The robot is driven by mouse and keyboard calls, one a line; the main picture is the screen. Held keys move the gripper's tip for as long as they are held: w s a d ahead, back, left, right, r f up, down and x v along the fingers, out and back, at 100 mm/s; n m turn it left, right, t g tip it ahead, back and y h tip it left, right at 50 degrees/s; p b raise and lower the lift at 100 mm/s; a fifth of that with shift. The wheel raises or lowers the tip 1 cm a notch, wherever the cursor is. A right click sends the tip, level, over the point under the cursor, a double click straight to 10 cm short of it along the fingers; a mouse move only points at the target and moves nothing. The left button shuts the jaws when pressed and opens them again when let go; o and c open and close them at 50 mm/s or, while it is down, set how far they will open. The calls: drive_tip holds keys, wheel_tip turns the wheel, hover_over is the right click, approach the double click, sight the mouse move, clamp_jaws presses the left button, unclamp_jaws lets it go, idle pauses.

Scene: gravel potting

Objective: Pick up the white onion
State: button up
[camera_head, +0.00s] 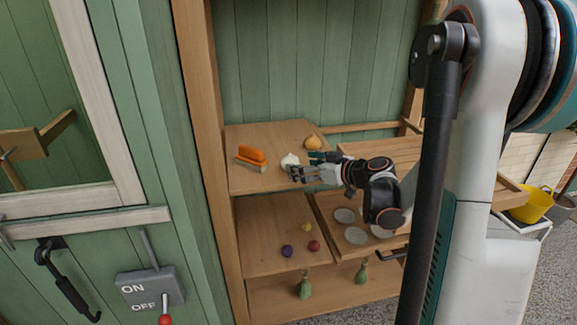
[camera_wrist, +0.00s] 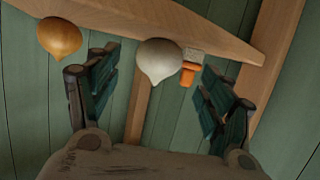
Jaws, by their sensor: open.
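The white onion (camera_head: 290,161) sits on the upper wooden shelf in the head view, just left of my gripper (camera_head: 299,168). In the wrist view the white onion (camera_wrist: 159,61) appears between and a little beyond the two open fingers of my gripper (camera_wrist: 153,88), with no finger seen touching it. A yellow-brown onion (camera_head: 313,142) sits behind it on the same shelf; it also shows at the left of the wrist view (camera_wrist: 60,38), outside the fingers.
An orange brush (camera_head: 251,157) lies on the shelf (camera_head: 240,181) left of the white onion. A lower shelf (camera_head: 258,224) holds small purple, red and yellow items. A tray with pale round discs (camera_head: 345,215) is beside it. A wooden post (camera_head: 205,130) bounds the left.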

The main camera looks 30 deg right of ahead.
sight(296, 161)
drive_tip(key=b+x, duration=0.1)
drive_tip(key=x, duration=0.3)
drive_tip(key=shift+d+f, duration=0.1)
drive_tip(key=shift+f, duration=0.05)
drive_tip(key=shift+c, duration=0.3)
drive_tip(key=c, duration=1.1)
